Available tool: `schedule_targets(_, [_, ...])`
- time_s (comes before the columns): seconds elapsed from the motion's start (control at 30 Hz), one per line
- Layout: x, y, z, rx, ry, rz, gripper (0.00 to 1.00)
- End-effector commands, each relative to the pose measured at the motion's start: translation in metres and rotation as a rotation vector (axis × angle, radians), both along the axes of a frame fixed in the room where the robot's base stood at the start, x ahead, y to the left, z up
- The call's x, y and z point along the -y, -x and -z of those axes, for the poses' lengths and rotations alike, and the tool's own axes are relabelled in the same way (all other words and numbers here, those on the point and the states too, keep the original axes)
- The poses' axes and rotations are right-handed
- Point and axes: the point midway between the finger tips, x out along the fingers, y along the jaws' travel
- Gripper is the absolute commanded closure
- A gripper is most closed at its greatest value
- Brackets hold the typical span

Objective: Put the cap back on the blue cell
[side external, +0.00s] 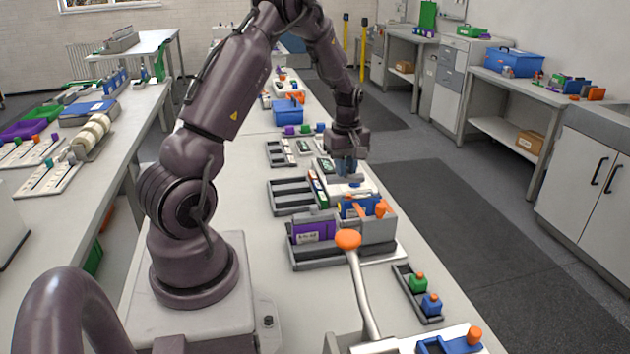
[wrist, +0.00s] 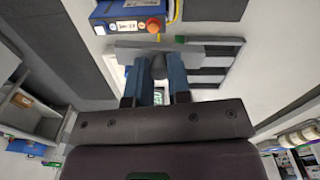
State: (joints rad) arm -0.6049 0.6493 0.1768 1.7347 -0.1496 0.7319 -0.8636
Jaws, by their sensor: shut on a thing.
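In the side view my gripper (side external: 347,168) points down over the far part of the bench, beyond the blue cell (side external: 360,207). In the wrist view my gripper (wrist: 158,80) has its two blue fingers closed on a small dark grey piece (wrist: 159,66). It may be the cap, but its shape is mostly hidden. The blue cell also shows at the top of the wrist view (wrist: 110,12), with a white label and an orange knob (wrist: 154,25) at its end. The held piece is apart from the cell.
A purple cell (side external: 313,231) lies in a grey holder near the blue cell. An orange-knobbed lever (side external: 348,239) rises in front. A small tray (side external: 408,290) holds green and blue pieces. Slotted grey trays (side external: 290,195) stand left of my gripper.

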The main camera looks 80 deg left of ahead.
Motion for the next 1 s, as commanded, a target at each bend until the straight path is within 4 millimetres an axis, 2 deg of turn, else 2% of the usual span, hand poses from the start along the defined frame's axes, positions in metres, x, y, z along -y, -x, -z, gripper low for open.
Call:
schedule_targets(0.03, [0.002,-0.018,-0.008,0.003,-0.004,0.003,1.0])
schedule_targets(0.1, [0.004,-0.035,-0.019,0.004,0.0,-0.013,1.0])
schedule_targets(0.2, [0.003,-0.046,-0.031,-0.002,0.01,-0.058,1.0])
schedule_targets(0.3, [0.003,-0.046,-0.035,-0.017,0.027,-0.101,1.0])
schedule_targets(0.47, [0.005,-0.044,-0.027,-0.025,0.034,-0.118,1.0])
schedule_targets(1.0, [0.005,-0.044,0.021,-0.023,0.033,-0.116,1.0])
